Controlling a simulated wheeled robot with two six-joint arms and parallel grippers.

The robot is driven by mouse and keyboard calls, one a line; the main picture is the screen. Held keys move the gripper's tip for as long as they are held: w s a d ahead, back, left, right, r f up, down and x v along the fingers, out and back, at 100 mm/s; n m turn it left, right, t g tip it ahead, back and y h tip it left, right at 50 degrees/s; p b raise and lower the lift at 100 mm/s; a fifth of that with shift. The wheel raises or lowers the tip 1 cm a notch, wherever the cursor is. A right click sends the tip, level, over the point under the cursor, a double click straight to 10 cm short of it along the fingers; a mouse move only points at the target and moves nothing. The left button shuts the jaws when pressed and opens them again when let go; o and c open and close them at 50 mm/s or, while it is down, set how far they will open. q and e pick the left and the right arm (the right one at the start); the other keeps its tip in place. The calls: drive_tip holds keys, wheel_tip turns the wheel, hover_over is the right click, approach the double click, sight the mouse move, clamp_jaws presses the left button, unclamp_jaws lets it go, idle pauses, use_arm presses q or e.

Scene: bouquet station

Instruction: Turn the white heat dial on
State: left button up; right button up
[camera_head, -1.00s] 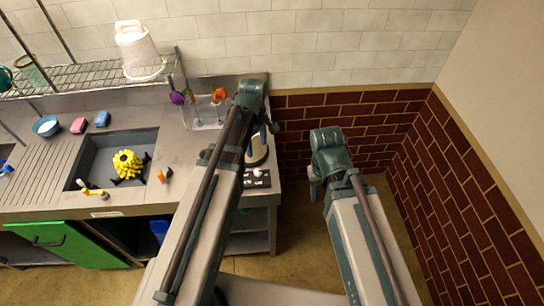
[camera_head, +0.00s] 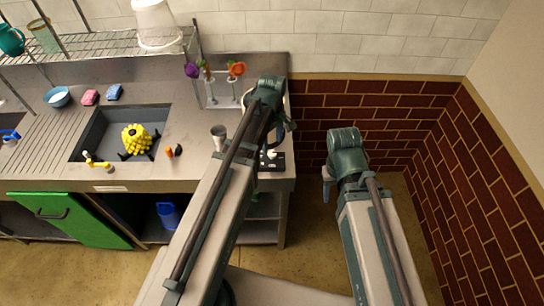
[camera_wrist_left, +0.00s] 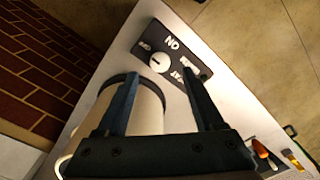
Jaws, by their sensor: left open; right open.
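The white heat dial (camera_wrist_left: 159,62) is a small round knob on a black panel (camera_wrist_left: 143,42) with white lettering, including ON. Its pointer direction is too small to tell. In the head view the dial (camera_head: 270,154) sits on its dark panel near the counter's right front corner, partly behind my left arm. My left gripper (camera_wrist_left: 163,84) is open, its two dark fingers reaching toward the panel with the dial between and beyond their tips, apparently not touching. My right gripper (camera_head: 327,184) hangs empty to the right of the counter, over the floor; its fingers are small in view.
A white cylinder with a dark rim (camera_wrist_left: 150,108) stands beside the panel, below my left fingers. A metal cup (camera_head: 218,134), flowers in a holder (camera_head: 222,92) and a sink (camera_head: 95,135) with a yellow object (camera_head: 137,139) are to the left. A brick wall (camera_head: 400,110) is behind.

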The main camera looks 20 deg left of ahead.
sight(272, 153)
use_arm(q)
wheel_tip(272, 153, down, 5)
drive_tip(key=b, duration=0.3)
drive_tip(key=shift+b, duration=0.4)
clamp_jaws()
